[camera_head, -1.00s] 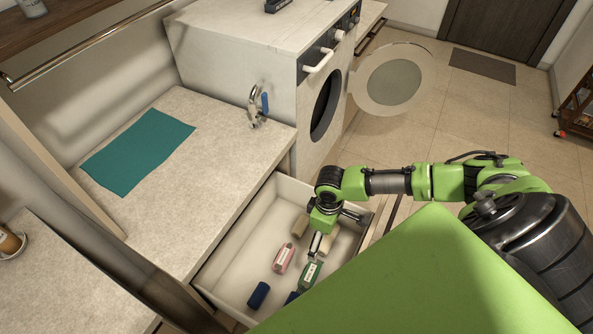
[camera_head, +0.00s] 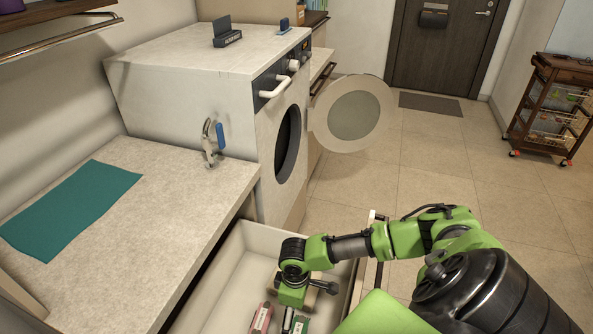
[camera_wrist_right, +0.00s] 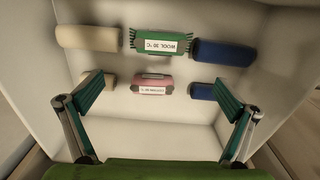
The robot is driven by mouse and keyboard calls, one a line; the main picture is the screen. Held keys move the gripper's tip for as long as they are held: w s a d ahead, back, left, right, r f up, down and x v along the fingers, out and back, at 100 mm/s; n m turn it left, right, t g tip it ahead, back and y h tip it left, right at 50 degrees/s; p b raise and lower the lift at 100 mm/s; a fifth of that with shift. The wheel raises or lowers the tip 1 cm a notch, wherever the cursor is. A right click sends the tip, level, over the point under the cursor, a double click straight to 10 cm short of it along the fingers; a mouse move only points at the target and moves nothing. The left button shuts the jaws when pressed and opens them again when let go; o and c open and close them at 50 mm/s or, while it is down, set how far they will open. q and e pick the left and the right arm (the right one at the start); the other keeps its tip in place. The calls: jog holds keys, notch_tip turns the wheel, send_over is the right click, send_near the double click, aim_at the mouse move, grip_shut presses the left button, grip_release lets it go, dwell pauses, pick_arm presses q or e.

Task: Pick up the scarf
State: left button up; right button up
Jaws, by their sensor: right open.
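The likely scarf is a green roll with fringed ends and a white label reading wool (camera_wrist_right: 160,34), lying in the open drawer in the right wrist view. In the head view my right gripper hangs over the drawer (camera_head: 255,238). My left gripper is not in view.
Beige rolls (camera_wrist_right: 87,37) and dark blue rolls (camera_wrist_right: 222,52) lie beside the green and pink ones. Drawer walls enclose them closely. A washing machine (camera_head: 190,85) with its round door (camera_head: 352,114) open stands behind. A teal cloth (camera_head: 70,208) lies flat on the counter.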

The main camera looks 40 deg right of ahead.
notch_tip(320, 180, down, 4)
jog(key=b, duration=0.2)
send_over(297, 333)
jog(key=f, duration=0.7)
jog(key=shift+w+a+f, duration=0.1)
jog(key=shift+w+f, duration=0.1)
jog(key=shift+f, duration=0.15)
jog(key=shift+s+f+b, duration=0.2)
jog(key=shift+f+b, duration=0.2)
jog(key=shift+f, duration=2.2)
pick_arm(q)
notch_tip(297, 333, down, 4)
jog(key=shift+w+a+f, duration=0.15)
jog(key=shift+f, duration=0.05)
pick_arm(e)
jog(key=c, duration=1.2)
